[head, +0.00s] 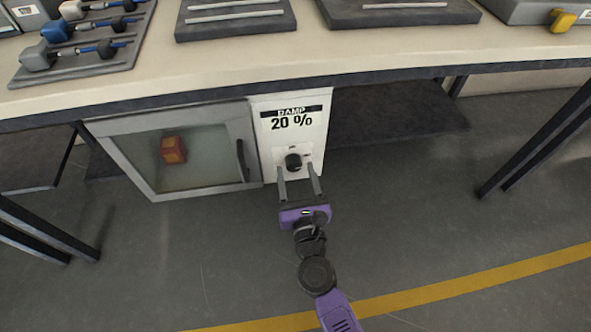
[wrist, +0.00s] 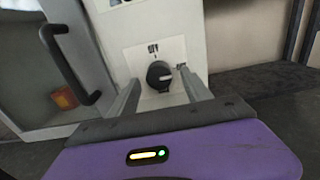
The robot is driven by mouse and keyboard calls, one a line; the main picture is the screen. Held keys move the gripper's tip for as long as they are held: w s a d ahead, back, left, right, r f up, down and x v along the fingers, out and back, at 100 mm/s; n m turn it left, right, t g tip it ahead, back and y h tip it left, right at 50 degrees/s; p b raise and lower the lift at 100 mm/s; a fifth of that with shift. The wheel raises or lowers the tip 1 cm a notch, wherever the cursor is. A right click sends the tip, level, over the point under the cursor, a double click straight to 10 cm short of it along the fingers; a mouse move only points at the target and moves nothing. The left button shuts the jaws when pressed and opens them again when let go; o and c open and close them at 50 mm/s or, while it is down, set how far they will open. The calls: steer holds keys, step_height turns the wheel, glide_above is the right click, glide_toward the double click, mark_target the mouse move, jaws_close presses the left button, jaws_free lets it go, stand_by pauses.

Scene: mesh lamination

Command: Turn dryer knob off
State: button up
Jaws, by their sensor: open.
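The dryer's white control panel (head: 300,110) reads "DAMP 20 %" and carries a round black knob (head: 293,161). In the wrist view the knob (wrist: 159,75) sits on a white label, with "OFF" above it and another mark at its right. A light line on the knob points to the right, away from "OFF". My gripper (head: 298,172) is open in front of the panel, its two fingers reaching toward the knob. In the wrist view the fingertips (wrist: 165,88) lie to either side of and below the knob. I cannot tell whether they touch the panel.
The dryer's glass door (head: 200,165) with a dark handle (head: 241,160) is closed at the left, with an orange box (head: 173,150) behind it. The workbench edge (head: 230,83) overhangs above. Black table legs stand at both sides. The floor in front is clear.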

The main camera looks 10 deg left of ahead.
steer(key=shift+w+a, duration=0.2)
steer(key=shift+w, duration=0.45)
jaws_close()
